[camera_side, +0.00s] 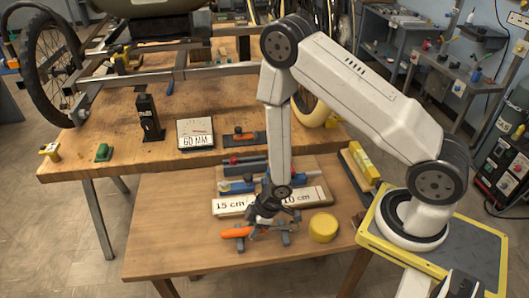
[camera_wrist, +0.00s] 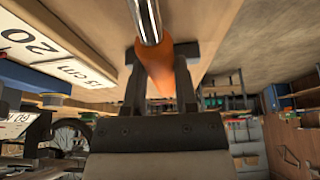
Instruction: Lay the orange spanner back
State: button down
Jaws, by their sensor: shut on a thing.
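The orange spanner (camera_side: 236,232) is at the front of the low wooden table in the side view. Its orange handle (camera_wrist: 160,78) and shiny metal shaft (camera_wrist: 147,20) show close up in the wrist view. My gripper (camera_side: 258,229) points down and is shut on the handle. In the wrist view, my gripper (camera_wrist: 160,60) has one dark finger on each side of the handle. I cannot tell whether the spanner touches the table or hangs just above it. The far end of the shaft is cut off in the wrist view.
White labels reading 15 cm (camera_side: 232,206) and 10 cm (camera_side: 304,197) lie behind my gripper, near blue-handled tools (camera_side: 238,186). A yellow round thing (camera_side: 323,227) stands to the right. The low table's front left (camera_side: 165,240) is clear. A higher bench (camera_side: 85,150) stands behind.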

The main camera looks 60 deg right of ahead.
jog(key=shift+c, duration=1.6)
grip_release()
jog(key=shift+f, duration=0.1)
jog(key=shift+v, duration=3.9)
jog(key=shift+d, duration=0.1)
jog(key=shift+w+d+r, duration=0.1)
jog(key=shift+w+r, duration=0.05)
jog(key=shift+r, duration=0.25)
jog(key=s+d+r+m+h, duration=0.1)
jog(key=r+m, duration=0.3)
jog(key=r, duration=0.4)
jog(key=s+d+r+m+h, duration=0.2)
jog(key=r+m, duration=0.3)
jog(key=r, duration=0.3)
jog(key=shift+s+g, duration=0.4)
